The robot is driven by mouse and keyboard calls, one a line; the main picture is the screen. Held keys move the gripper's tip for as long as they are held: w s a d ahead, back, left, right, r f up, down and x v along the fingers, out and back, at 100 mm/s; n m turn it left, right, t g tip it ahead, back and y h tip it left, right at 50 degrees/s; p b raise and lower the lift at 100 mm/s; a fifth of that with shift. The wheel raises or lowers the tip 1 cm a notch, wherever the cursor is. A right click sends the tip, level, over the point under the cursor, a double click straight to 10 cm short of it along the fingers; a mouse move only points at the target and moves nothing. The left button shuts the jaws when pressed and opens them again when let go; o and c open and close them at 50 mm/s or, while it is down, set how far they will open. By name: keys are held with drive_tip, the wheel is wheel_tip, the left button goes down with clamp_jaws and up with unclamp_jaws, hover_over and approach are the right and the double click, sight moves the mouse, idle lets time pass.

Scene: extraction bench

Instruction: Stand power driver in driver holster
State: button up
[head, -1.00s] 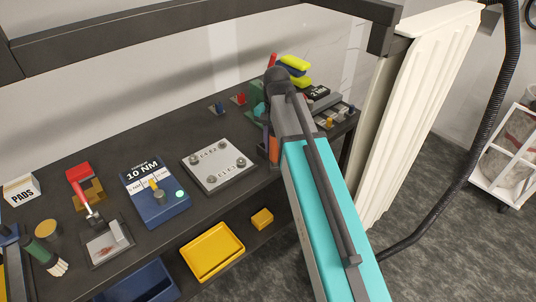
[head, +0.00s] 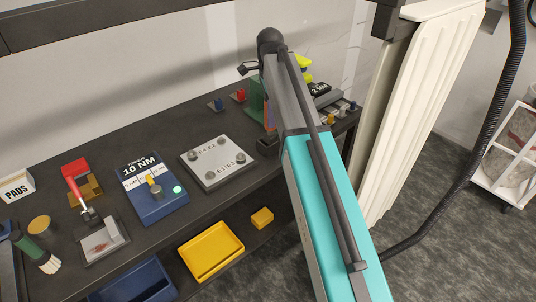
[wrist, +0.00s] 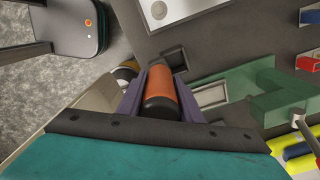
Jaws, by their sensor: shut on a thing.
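My gripper (wrist: 167,80) is shut on an orange and black cylindrical grip, which I take as the power driver (wrist: 162,92). The rest of the driver is hidden below the grip. In the head view the driver's orange side (head: 270,116) shows only as a sliver beside my arm, above the right part of the bench. A green bracket-like piece (wrist: 282,104) stands just right of the gripper in the wrist view, perhaps the driver holster; it also shows in the head view (head: 257,98), partly hidden by my arm. Contact between driver and bench cannot be told.
A dark square block (head: 268,144) sits near the bench's front edge; a pale rectangular frame (wrist: 211,94) lies beside the green piece. The bolted plate (head: 219,160) and blue 10 NM box (head: 152,188) lie to the left. Red (head: 240,96) and blue (head: 219,104) pieces stand behind.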

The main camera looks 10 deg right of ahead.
drive_tip(key=shift+m, duration=0.4)
drive_tip(key=w+b, duration=0.1)
drive_tip(key=w+r+b, duration=0.1)
drive_tip(key=b, duration=0.1)
drive_tip(key=w+r+b, duration=0.1)
drive_tip(key=w, duration=0.1)
drive_tip(key=shift+a+r, duration=0.1)
drive_tip(key=shift+r, duration=0.15)
drive_tip(key=shift+f, duration=0.2)
drive_tip(key=shift+f+p, duration=0.8)
drive_tip(key=shift+f, duration=2.15)
drive_tip(key=shift+f+p, duration=0.65)
drive_tip(key=shift+f, duration=1.25)
